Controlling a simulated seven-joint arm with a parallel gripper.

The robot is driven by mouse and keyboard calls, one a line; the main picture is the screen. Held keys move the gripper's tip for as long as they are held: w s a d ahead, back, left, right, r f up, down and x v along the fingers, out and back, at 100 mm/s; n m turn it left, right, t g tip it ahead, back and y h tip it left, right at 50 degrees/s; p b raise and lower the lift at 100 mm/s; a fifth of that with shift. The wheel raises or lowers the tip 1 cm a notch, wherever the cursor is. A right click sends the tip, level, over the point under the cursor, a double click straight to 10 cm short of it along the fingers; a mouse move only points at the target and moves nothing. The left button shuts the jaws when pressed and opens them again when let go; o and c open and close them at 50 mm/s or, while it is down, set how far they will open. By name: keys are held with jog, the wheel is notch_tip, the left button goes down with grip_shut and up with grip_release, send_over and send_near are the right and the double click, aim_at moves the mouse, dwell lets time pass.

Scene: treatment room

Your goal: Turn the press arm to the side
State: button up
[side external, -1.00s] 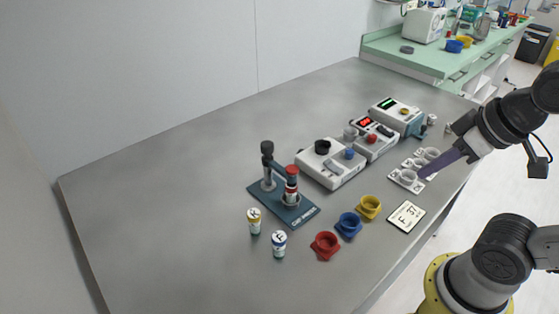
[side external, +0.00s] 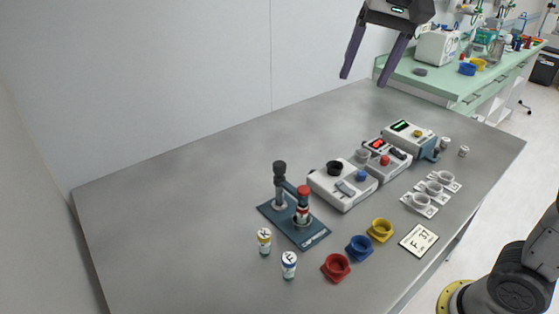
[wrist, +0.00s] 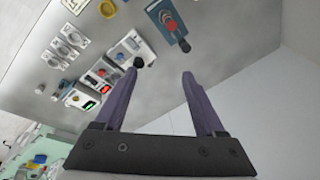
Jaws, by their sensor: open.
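The press (side external: 292,224) stands on the grey table, a dark blue base with an upright dark post (side external: 280,185). Its press arm (side external: 291,191) reaches from the post toward the front right, over a red-topped piece (side external: 303,204) on the base. In the wrist view the press (wrist: 168,22) is at the top, beyond the fingertips. My gripper (side external: 364,78) is open and empty, high above the back of the table and apart from the press. Its two purple fingers also show spread in the wrist view (wrist: 158,75).
Two small labelled vials (side external: 264,241) stand left of the red (side external: 336,267), blue (side external: 359,248) and yellow (side external: 381,230) cups. White devices (side external: 343,184) stand right of the press. A marked card (side external: 418,240) lies near the front edge. The table's left side is clear.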

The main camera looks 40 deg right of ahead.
jog(key=w+a+f+m+g, duration=0.1)
jog(key=w+a+f, duration=0.1)
jog(key=w, duration=0.4)
jog(key=w+a+f+g, duration=0.1)
jog(key=w+f, duration=0.2)
jog(key=w, duration=0.3)
jog(key=g, duration=0.1)
send_near(279, 164)
notch_tip(279, 164, down, 9)
jog(key=shift+w+f, duration=0.1)
grip_shut()
dwell(0.8)
